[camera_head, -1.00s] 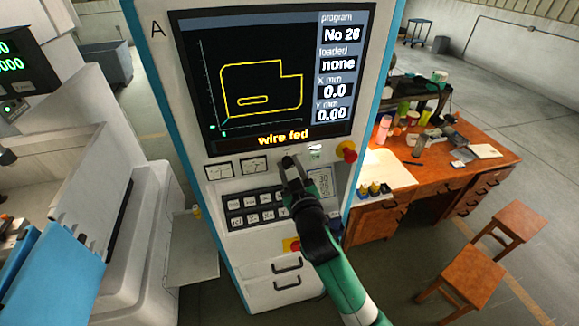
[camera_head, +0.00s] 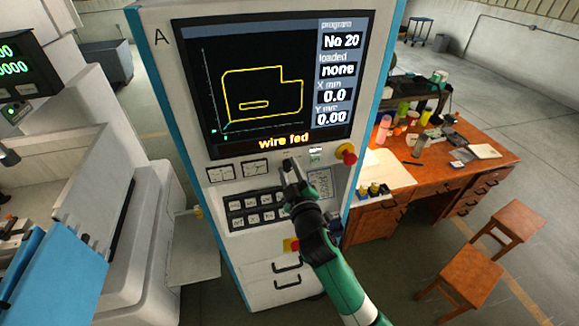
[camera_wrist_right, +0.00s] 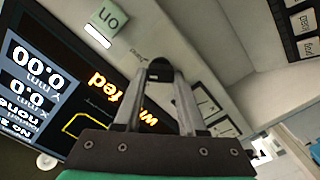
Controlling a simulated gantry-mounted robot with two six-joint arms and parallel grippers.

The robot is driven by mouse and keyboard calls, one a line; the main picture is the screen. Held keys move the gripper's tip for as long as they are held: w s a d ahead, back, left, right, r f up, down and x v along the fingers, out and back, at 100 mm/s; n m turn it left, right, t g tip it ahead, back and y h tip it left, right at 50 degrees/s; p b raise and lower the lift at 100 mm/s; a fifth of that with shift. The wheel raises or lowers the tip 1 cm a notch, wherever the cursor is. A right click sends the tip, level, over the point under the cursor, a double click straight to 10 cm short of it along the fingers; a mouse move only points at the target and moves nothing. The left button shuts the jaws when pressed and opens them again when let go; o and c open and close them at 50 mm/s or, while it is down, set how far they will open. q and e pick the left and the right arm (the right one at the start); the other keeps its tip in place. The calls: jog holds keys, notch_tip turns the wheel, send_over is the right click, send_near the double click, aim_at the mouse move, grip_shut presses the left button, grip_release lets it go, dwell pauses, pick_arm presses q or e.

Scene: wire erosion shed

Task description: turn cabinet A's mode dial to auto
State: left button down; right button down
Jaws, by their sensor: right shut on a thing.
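Cabinet A (camera_head: 165,75) stands upright in the middle of the head view, with the letter A at its top left. My right gripper (camera_head: 292,166) reaches its front panel just below the screen, between the gauges and the red knob. In the right wrist view, the fingers of this gripper (camera_wrist_right: 160,82) are shut on a small dark knob (camera_wrist_right: 160,69), which I take as the mode dial. The dial's pointer and its mode markings cannot be read. My left gripper is not in view.
The screen (camera_head: 265,85) reads "wire fed". A red mushroom knob (camera_head: 346,154) sits close right of the gripper, and a keypad (camera_head: 255,208) lies below left. A wooden desk (camera_head: 455,180) with clutter and two stools (camera_head: 470,277) stand to the right.

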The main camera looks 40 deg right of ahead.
jog(key=n+p, duration=0.2)
jog(key=n, duration=0.3)
jog(key=shift+a+n, duration=0.1)
jog(key=shift+n, duration=0.2)
jog(key=shift+f+n+p, duration=0.2)
jog(key=shift+n+p, duration=0.65)
jog(key=shift+n, duration=1.05)
jog(key=shift+c, duration=2.4)
grip_release()
jog(key=v, duration=1.1)
jog(key=shift+s+a, duration=0.15)
jog(key=shift+s, duration=0.1)
